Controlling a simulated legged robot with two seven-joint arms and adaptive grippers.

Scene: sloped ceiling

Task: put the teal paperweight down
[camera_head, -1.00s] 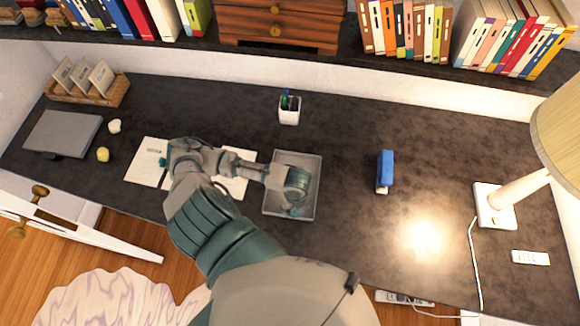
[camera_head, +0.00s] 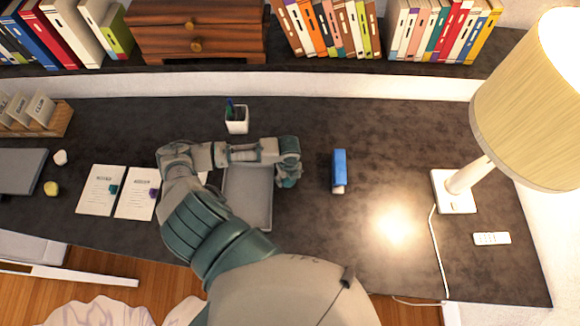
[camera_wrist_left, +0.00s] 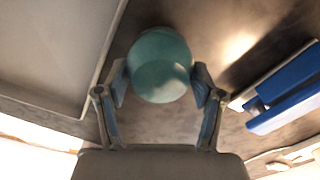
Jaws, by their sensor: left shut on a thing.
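The teal paperweight (camera_wrist_left: 160,65) is round with a flat lighter face, seen between the two fingers of my left gripper (camera_wrist_left: 160,88) in the left wrist view. The fingers are shut on its sides. In the head view my left gripper (camera_head: 287,181) is over the dark desk, just right of the grey tray (camera_head: 263,219). My own gripper mostly hides the paperweight there. I cannot tell how far it is above the desk. The tray also shows at the left in the wrist view (camera_wrist_left: 50,50). My right gripper is not in view.
A pen cup (camera_head: 237,126) stands behind the tray. Papers (camera_head: 101,191) with small teal and purple items lie left. A lamp (camera_head: 455,192) stands right.

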